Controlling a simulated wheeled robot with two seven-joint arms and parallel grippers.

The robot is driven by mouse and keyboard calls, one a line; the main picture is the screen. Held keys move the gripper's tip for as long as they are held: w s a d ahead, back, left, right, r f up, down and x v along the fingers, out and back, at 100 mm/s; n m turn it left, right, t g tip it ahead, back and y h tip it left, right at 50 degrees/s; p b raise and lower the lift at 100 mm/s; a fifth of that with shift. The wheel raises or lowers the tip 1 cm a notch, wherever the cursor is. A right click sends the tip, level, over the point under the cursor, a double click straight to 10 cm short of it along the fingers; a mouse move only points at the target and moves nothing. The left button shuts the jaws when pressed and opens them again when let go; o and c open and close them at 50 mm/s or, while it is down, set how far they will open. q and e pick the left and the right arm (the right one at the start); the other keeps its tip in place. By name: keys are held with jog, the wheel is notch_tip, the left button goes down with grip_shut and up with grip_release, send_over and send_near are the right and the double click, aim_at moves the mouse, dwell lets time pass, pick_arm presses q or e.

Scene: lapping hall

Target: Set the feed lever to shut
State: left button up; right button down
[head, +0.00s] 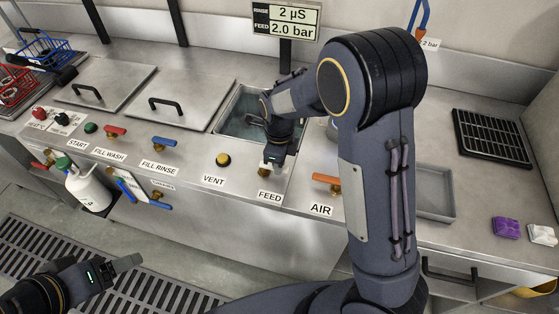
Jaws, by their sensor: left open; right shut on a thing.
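The feed lever's brass valve body (264,172) shows just above the FEED label on the steel counter front. The handle is mostly hidden by my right gripper (272,164), which reaches down over it and is shut on it. I cannot tell which way the handle points. My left gripper (128,263) is open and empty at the lower left, over the floor grating and away from the counter. The display (285,21) at the back reads RINSE 2 µS and FEED 2.0 bar.
Left of the feed lever are the yellow VENT button (223,160) and the blue FILL RINSE lever (166,141). The orange AIR lever (326,179) is close on the right. An open basin (226,113) lies behind. My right arm blocks the view of the right-middle counter.

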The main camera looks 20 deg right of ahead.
jog(key=c, duration=1.3)
grip_release()
jog(key=shift+r, duration=3.9)
